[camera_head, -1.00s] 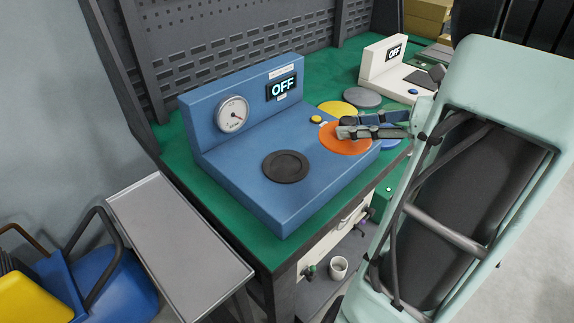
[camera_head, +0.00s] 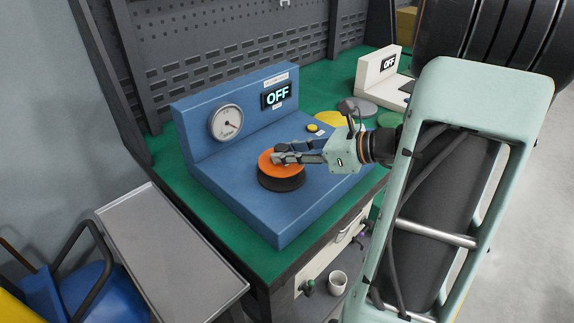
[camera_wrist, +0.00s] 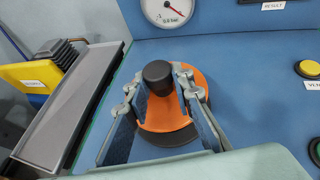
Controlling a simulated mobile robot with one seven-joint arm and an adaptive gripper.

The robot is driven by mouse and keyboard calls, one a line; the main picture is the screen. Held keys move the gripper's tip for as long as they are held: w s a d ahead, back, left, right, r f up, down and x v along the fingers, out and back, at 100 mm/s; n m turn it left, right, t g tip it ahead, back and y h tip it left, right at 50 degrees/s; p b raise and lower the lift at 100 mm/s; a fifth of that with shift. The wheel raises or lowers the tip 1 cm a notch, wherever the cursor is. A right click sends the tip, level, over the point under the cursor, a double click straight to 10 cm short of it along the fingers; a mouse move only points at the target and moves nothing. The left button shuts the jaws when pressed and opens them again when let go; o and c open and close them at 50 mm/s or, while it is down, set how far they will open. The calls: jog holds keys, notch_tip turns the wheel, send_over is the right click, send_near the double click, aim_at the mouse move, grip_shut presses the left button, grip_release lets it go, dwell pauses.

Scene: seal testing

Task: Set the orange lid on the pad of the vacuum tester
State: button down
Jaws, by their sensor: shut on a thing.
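The orange lid (camera_head: 268,160) is in my gripper (camera_head: 277,156), over the round black pad (camera_head: 282,184) of the blue vacuum tester (camera_head: 225,182). In the wrist view, the fingers of my gripper (camera_wrist: 158,85) are shut on the lid's dark knob (camera_wrist: 157,72). The orange disc (camera_wrist: 190,110) spreads below the fingers, and part of the black pad (camera_wrist: 170,138) shows at its near edge. The lid covers much of the pad in the head view. I cannot tell whether the lid touches the pad or hangs just above it. The tester's display (camera_head: 278,94) reads OFF.
A gauge (camera_head: 226,122) and a yellow button (camera_head: 313,128) are on the tester. Yellow (camera_head: 330,118) and grey (camera_head: 362,106) discs lie to the right, before a white device (camera_head: 378,72). A grey tray (camera_head: 165,250) stands at the left.

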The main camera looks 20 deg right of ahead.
aim_at(287, 164)
jog(key=shift+f, duration=1.5)
jog(key=shift+f+b, duration=0.15)
jog(key=shift+b, duration=0.2)
jog(key=c, duration=1.7)
grip_release()
jog(key=shift+r, duration=0.2)
jog(key=p+v, duration=0.2)
jog(key=v, duration=1)
jog(key=shift+f, duration=0.1)
